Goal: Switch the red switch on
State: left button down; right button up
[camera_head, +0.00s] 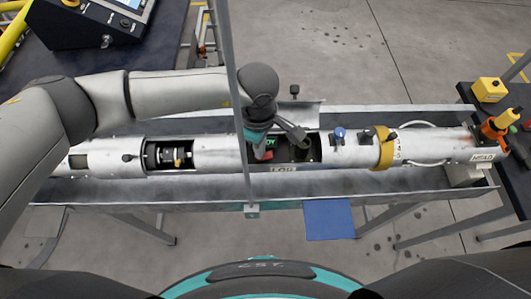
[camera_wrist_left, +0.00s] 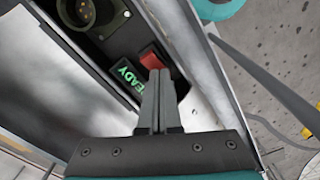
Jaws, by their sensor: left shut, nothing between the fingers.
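The red switch (camera_wrist_left: 151,60) sits in a dark recess of the long metal tube, beside a panel with lit green READY text (camera_wrist_left: 127,78). In the head view the red switch (camera_head: 268,155) is small and partly hidden by my gripper. My left gripper (camera_wrist_left: 158,72) is shut and empty, with its fingertips at the switch's lower edge in the wrist view. I cannot tell whether they touch it. In the head view the left gripper (camera_head: 262,149) reaches down into the tube's opening. My right gripper is not in view.
The tube (camera_head: 210,153) lies in a metal trough (camera_head: 130,190). A grey upright post (camera_head: 236,80) crosses in front of my left arm. A round connector (camera_wrist_left: 88,12) is near the switch. A blue knob (camera_head: 339,134) and yellow ring (camera_head: 383,147) are to the right.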

pick_arm(q)
jog(key=shift+r, duration=0.1)
notch_tip(320, 180, up, 7)
jog(key=p, duration=0.4)
dwell(0.3)
dwell(0.5)
